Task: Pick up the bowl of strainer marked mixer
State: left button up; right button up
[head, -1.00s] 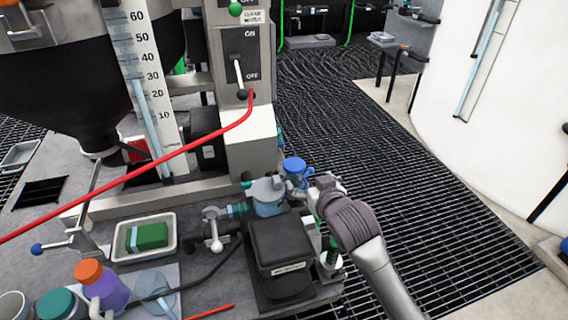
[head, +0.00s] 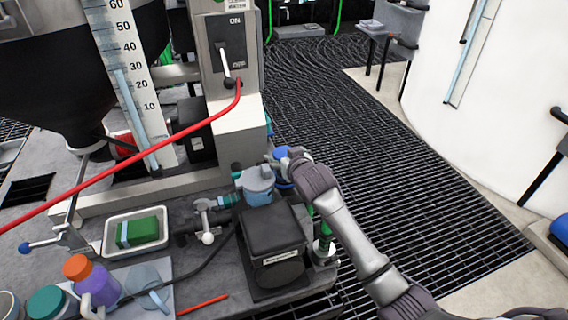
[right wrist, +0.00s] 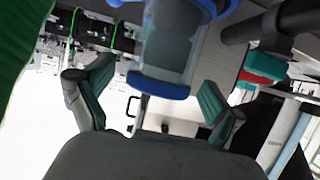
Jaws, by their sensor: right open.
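A strainer with a blue top (head: 283,181) stands at the right end of the grey bench's pipework in the head view, partly hidden by my right gripper (head: 288,160). In the right wrist view a clear strainer bowl (right wrist: 163,58) with blue collars hangs ahead, between the two teal-padded fingers of my right gripper (right wrist: 157,80). The fingers are open, with a gap on each side of the bowl. A second, grey-blue strainer (head: 257,185) stands just left of it. I cannot read a mixer mark on either. My left gripper is out of view.
A black box (head: 272,232) stands close in front of the strainers. A valve with a white handle (head: 207,220) is to their left. A tray (head: 108,246) with a green sponge and several bottles are further left. Floor grating (head: 400,190) lies open to the right.

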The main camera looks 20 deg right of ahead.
jog(key=shift+w+f, duration=0.15)
jog(key=shift+w, duration=0.25)
jog(key=c, duration=1.3)
jog(key=shift+r, duration=0.65)
jog(key=r, duration=0.1)
jog(key=d+r, duration=0.1)
jog(key=r, duration=0.1)
jog(key=shift+s+r, duration=0.1)
jog(key=shift+r, duration=0.2)
jog(key=s+d+r, duration=0.1)
jog(key=d+r, duration=0.1)
jog(key=d, duration=0.1)
jog(key=s+d+r, duration=0.1)
jog(key=d+r, duration=0.1)
jog(key=d, duration=0.2)
jog(key=s+d+r, duration=0.1)
jog(key=d+r, duration=0.1)
jog(key=d, duration=0.1)
jog(key=shift+s+d+r+p, duration=0.1)
jog(key=shift+d+p, duration=0.05)
jog(key=shift+p, duration=0.2)
